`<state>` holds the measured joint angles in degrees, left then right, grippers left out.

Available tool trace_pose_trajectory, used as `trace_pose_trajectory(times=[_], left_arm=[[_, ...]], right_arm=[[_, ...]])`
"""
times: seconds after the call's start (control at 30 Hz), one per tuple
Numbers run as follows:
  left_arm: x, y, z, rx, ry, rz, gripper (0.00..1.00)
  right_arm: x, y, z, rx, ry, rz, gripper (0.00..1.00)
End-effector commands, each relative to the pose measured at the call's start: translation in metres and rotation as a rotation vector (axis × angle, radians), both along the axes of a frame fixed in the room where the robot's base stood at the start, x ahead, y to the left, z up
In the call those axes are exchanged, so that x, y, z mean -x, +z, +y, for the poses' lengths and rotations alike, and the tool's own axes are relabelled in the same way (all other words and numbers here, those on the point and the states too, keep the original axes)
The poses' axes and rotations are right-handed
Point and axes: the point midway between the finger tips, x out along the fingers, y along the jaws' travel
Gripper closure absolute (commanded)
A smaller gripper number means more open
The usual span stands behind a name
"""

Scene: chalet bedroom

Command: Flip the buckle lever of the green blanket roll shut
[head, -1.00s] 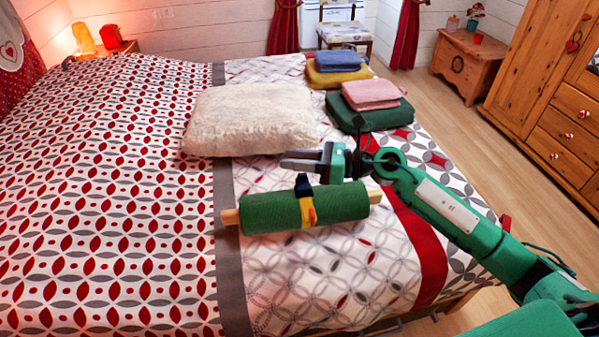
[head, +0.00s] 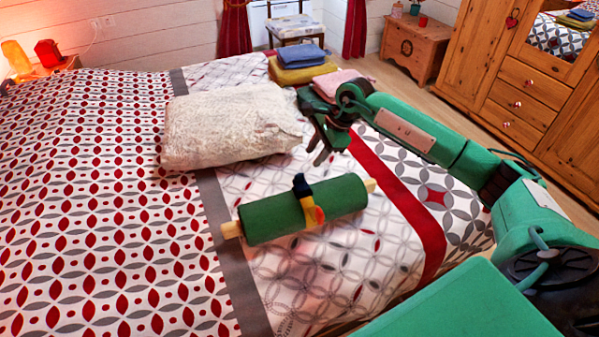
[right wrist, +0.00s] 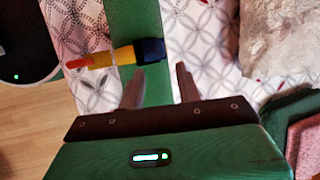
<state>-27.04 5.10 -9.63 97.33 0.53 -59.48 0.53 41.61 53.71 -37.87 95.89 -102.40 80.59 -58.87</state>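The green blanket roll (head: 265,217) lies on the bed around a pale wooden rod. A yellow strap (head: 307,207) circles its middle, with a dark blue piece (head: 301,186) rising at the top and an orange-red part (head: 319,214) on the near side. I cannot tell for sure which part is the lever. My right gripper (head: 317,150) is above and behind the roll, pointing down, open and empty. In the right wrist view its fingers (right wrist: 160,82) are apart, with the dark blue piece (right wrist: 150,50) beyond them. My left gripper is out of view.
A cream pillow (head: 225,125) lies behind the roll on the patterned bed (head: 90,220). Folded pink (head: 338,80), blue (head: 300,55) and yellow (head: 300,73) cloths lie at the bed's far right. Bare bedding surrounds the roll.

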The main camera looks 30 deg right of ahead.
Motion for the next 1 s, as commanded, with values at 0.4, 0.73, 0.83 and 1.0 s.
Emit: trace_pose_trajectory(times=[0.4, 0.73, 0.83, 1.0], left_arm=[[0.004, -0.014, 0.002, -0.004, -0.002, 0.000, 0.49], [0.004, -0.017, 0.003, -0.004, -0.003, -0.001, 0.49], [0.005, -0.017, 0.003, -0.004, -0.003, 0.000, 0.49], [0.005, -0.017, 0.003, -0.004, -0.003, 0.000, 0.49]], right_arm=[[-0.016, -0.070, 0.029, -0.003, -0.001, 0.001, 0.65], [-0.019, -0.082, 0.033, -0.001, 0.000, 0.000, 0.65], [-0.019, -0.082, 0.033, -0.001, 0.000, 0.000, 0.65], [-0.019, -0.082, 0.033, -0.002, 0.000, 0.000, 0.93]])
